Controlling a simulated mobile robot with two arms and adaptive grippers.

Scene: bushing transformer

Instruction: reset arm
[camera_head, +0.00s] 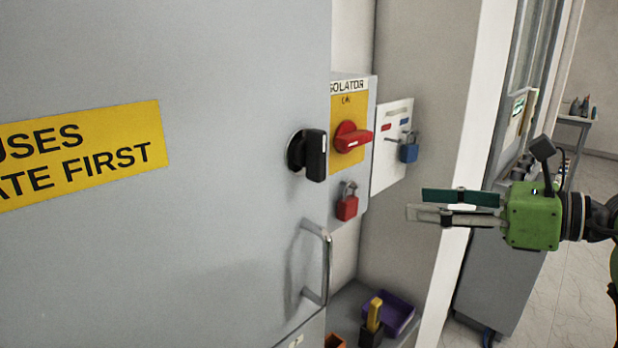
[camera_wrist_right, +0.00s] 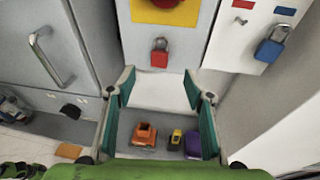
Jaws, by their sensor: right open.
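My right gripper (camera_head: 418,203) is at the right of the head view, its green body at the right and its fingers pointing left. The fingers are apart with nothing between them. In the right wrist view the gripper (camera_wrist_right: 160,88) also shows its two green-padded fingers spread and empty. A red padlock (camera_head: 347,205) hangs below the red isolator handle (camera_head: 352,138), left of the gripper. A blue padlock (camera_head: 408,150) hangs on a white board (camera_head: 390,170). My left gripper is not in view.
A grey cabinet door with a black knob (camera_head: 314,153) and a metal handle (camera_head: 325,265) fills the left. Below, a shelf holds a purple tray (camera_head: 399,314), a yellow-and-black item (camera_head: 374,318) and an orange item (camera_wrist_right: 144,136). A grey cabinet (camera_head: 500,275) stands behind my right gripper.

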